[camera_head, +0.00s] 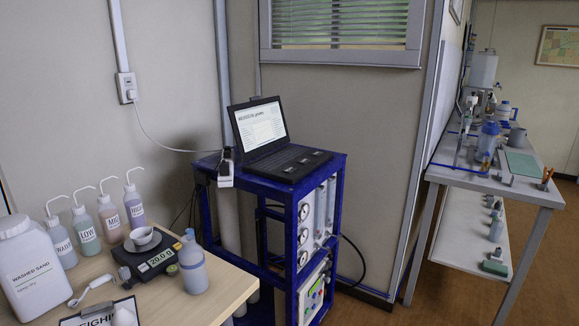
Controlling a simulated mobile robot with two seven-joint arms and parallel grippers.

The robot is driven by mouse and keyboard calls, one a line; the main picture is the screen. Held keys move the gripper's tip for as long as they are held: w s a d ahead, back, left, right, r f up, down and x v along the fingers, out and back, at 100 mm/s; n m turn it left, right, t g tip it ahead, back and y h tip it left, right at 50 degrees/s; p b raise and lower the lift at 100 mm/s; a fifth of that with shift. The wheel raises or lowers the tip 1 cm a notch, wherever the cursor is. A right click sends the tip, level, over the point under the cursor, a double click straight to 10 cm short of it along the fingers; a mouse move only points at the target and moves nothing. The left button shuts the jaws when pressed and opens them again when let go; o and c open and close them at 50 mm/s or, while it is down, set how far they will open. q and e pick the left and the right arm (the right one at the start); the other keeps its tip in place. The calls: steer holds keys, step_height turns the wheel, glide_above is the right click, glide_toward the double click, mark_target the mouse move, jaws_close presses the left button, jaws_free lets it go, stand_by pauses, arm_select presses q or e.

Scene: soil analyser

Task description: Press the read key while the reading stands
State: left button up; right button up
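A laptop (270,142) stands open on top of the blue rack, its screen lit with lines of text too small to read. A white instrument panel (313,292) with a small green display and several small controls sits low in the rack. I cannot make out which control is the read key. A black balance (148,256) on the wooden table shows what looks like 20.0 on its display, with a white cup (143,238) on it. Neither of my grippers is in view.
The blue rack (335,185) carries round gauges (304,235) on its front and a small black-and-white device (226,168) on its top left corner. Labelled bottles (110,219), a washed sand jar (32,268) and a blue-grey bottle (192,266) crowd the table. A bench (470,178) stands right.

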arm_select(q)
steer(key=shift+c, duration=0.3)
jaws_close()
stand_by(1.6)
